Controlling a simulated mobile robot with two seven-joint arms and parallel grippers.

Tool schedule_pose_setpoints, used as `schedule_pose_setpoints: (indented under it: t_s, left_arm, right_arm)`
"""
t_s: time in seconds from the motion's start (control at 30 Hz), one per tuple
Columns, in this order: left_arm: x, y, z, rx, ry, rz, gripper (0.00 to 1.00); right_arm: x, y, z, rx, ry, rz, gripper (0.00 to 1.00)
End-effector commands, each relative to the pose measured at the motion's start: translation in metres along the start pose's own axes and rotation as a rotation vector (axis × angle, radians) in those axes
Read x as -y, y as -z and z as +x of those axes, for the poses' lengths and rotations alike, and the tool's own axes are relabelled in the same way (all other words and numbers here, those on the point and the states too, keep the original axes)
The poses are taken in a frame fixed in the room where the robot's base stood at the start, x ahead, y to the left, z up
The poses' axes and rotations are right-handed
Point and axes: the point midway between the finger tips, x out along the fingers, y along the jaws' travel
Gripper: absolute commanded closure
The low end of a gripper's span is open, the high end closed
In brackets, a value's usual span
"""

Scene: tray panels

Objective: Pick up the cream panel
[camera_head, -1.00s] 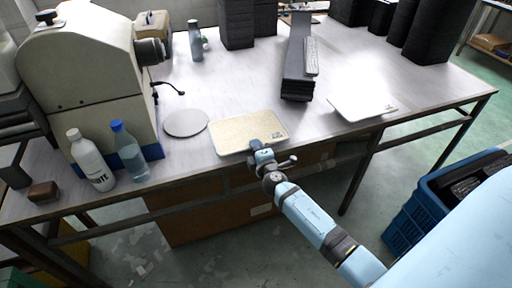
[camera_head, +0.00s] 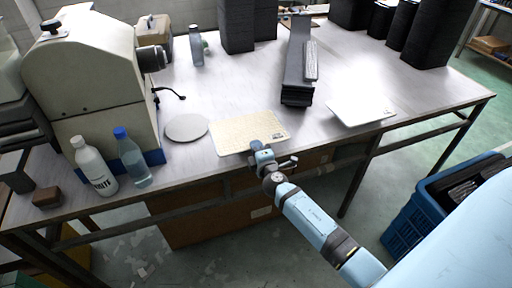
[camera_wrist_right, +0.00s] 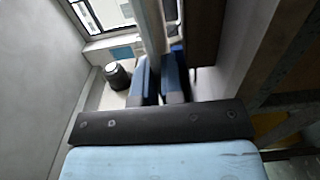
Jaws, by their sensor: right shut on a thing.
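The cream panel (camera_head: 245,129) is a thin speckled rectangle with a small dark mark near its right corner. It is at the front edge of the metal table (camera_head: 225,77), in the middle of the head view. My right gripper (camera_head: 259,148) is shut on the panel's near edge, its arm coming in from the lower right. Whether the panel is lifted off the tabletop is hard to tell. In the right wrist view the two blue fingers (camera_wrist_right: 160,78) are close together; I cannot make out the panel clearly there. My left gripper is not in view.
A round grey disc (camera_head: 187,127) lies left of the panel, and a white panel (camera_head: 360,110) lies to the right. Two bottles (camera_head: 94,166) (camera_head: 132,158) and a cream machine (camera_head: 88,80) stand at the left. Dark stacks (camera_head: 236,25) stand behind. A blue crate (camera_head: 416,215) is lower right.

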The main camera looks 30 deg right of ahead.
Motion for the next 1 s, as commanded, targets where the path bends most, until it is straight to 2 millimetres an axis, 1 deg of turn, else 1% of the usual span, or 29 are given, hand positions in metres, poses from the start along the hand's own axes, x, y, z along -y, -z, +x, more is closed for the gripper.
schedule_pose_setpoints:
  t_s: [0.23,0.6,0.7,0.83,1.0]
  left_arm:
    - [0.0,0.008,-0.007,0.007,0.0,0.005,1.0]
    - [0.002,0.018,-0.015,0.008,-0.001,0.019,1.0]
    - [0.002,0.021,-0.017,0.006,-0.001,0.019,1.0]
    - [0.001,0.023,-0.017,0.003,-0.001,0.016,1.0]
    - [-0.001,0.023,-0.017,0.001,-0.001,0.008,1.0]
  right_arm:
    - [-0.016,0.0,-0.026,0.0,0.0,0.001,1.0]
    - [-0.034,0.0,-0.066,0.0,0.0,0.001,1.0]
    - [-0.038,0.0,-0.074,0.0,0.0,0.001,1.0]
    - [-0.04,0.0,-0.078,0.001,0.0,0.001,1.0]
    - [-0.039,0.0,-0.078,0.0,0.0,0.0,1.0]
